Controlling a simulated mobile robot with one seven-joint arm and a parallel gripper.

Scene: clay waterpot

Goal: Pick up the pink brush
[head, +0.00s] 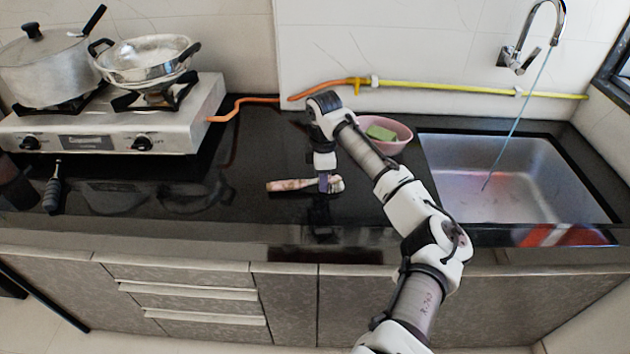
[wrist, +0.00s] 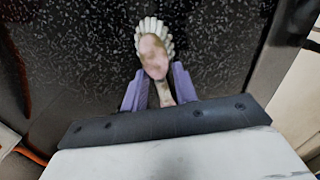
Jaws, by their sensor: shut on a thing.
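The pink brush (head: 289,184) lies along the black countertop in the head view, its handle to the left and its pale bristled head to the right. In the wrist view the brush head (wrist: 153,55), with a ring of whitish bristles, sticks out beyond the fingers. My gripper (head: 324,184) reaches down from above and is shut on the brush close to its head. In the wrist view the purple fingers of my gripper (wrist: 160,90) stand on either side of the brush's neck. The rest of the handle is hidden there by the gripper body. I cannot tell whether the brush touches the counter.
A pink bowl (head: 393,147) with a green thing in it stands behind my arm. A steel sink (head: 510,180) is at right. A gas stove (head: 110,125) with a pot and pan is at left. A dark-handled tool (head: 53,190) lies near the front left.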

